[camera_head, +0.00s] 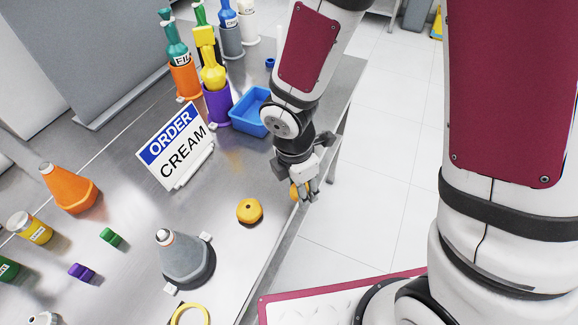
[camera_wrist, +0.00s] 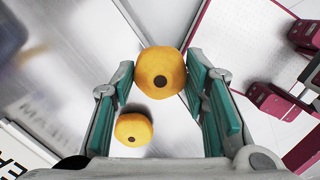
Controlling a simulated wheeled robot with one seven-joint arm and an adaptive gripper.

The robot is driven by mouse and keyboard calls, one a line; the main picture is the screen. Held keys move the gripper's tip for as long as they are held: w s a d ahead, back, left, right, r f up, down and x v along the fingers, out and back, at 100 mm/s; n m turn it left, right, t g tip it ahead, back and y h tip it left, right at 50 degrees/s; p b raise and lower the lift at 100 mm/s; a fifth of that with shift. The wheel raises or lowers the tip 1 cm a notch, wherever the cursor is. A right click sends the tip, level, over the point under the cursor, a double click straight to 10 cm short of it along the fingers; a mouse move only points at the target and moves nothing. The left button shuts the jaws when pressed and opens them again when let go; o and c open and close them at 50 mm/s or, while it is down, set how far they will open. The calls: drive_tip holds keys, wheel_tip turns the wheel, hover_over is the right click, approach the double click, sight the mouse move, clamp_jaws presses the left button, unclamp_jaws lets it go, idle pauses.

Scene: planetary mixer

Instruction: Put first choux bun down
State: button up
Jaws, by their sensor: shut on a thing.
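My gripper (camera_head: 305,190) is shut on a round orange-yellow choux bun (camera_head: 295,192), held near the table's right edge. In the wrist view this held bun (camera_wrist: 161,73) sits between the teal finger pads (camera_wrist: 160,85), with a dark round hole facing the camera. A second choux bun (camera_head: 249,211) rests on the metal table, left of and below my gripper in the head view. It also shows smaller in the wrist view (camera_wrist: 133,129). The gap between the held bun and the table cannot be judged. A sign reading ORDER CREAM (camera_head: 176,146) stands on the table.
A blue tray (camera_head: 250,112) stands behind my gripper. Several coloured bottles in holders line the back. A grey cone-shaped nozzle piece (camera_head: 185,258) and an orange cone (camera_head: 68,188) stand at the front and left. Bare metal table (camera_head: 225,180) surrounds the resting bun.

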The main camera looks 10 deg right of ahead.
drive_tip(key=w+d+m+g, duration=0.1)
drive_tip(key=w+d+m, duration=0.4)
drive_tip(key=w+m, duration=0.3)
drive_tip(key=w+d+m+g+y, duration=0.1)
drive_tip(key=w+d+m, duration=0.4)
drive_tip(key=m, duration=0.9)
drive_tip(key=w, duration=0.2)
drive_tip(key=shift+w+d+r+m, duration=0.3)
drive_tip(key=shift+w+d+r, duration=0.05)
drive_tip(key=shift+w+r, duration=0.05)
